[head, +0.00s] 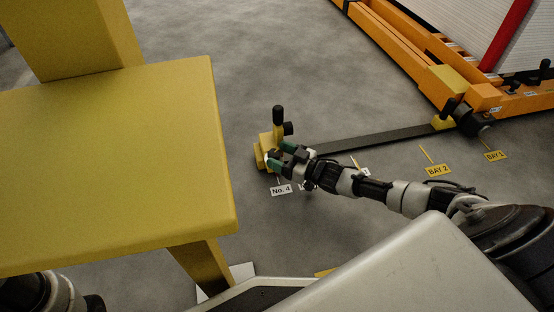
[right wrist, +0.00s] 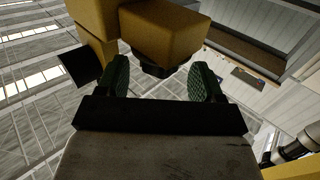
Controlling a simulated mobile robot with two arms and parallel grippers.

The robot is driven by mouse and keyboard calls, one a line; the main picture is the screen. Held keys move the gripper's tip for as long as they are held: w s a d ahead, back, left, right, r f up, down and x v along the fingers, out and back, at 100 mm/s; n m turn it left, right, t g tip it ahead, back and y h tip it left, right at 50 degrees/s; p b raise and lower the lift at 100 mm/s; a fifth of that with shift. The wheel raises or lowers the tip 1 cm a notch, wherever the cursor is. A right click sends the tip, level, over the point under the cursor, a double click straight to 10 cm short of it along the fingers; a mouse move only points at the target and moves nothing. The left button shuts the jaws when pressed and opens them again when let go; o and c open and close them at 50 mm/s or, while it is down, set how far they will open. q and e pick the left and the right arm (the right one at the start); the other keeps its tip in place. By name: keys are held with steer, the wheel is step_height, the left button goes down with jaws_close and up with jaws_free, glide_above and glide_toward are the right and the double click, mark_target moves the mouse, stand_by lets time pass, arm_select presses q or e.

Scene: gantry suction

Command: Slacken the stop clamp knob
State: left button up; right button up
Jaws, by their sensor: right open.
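The yellow stop clamp (head: 265,143) stands at the near left end of a dark rail (head: 375,138). An upright black handle (head: 278,115) rises from it, with a short dark knob-like part (head: 288,128) beside it. My right gripper (head: 279,155) is open at the clamp, its green-padded fingers apart. In the right wrist view, the right gripper (right wrist: 160,79) has a yellow block (right wrist: 165,32) just beyond its fingertips. A dark round piece (right wrist: 155,70) on that block shows between the fingers; I cannot tell whether they touch it. A black cylinder (right wrist: 80,66) sticks out left. My left gripper is out of view.
A yellow table-like stand (head: 110,165) fills the left. An orange frame (head: 400,50) with a white load (head: 460,25) stands at the upper right. Another yellow block (head: 446,118) sits at the rail's far end. Floor labels include No. 4 (head: 281,190) and BAY 2 (head: 438,170). Grey floor beyond the clamp is clear.

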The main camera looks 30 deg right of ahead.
steer(key=shift+w+a, duration=0.35)
steer(key=shift+w, duration=0.2)
steer(key=c, duration=0.9)
steer(key=shift+d+r+n+y, duration=0.1)
steer(key=shift+n+y, duration=0.2)
steer(key=shift+y, duration=0.1)
steer(key=shift+w+d+n+g+y, duration=0.1)
steer(key=shift+w+n+g+y, duration=0.05)
steer(key=shift+n+g+y, duration=0.85)
steer(key=shift+w+n+g+y, duration=0.1)
steer(key=shift+n+g+y, duration=0.95)
steer(key=shift+g, duration=0.5)
steer(key=shift+n+g+y, duration=1.05)
steer(key=shift+g, duration=0.5)
steer(key=shift+n+g, duration=0.3)
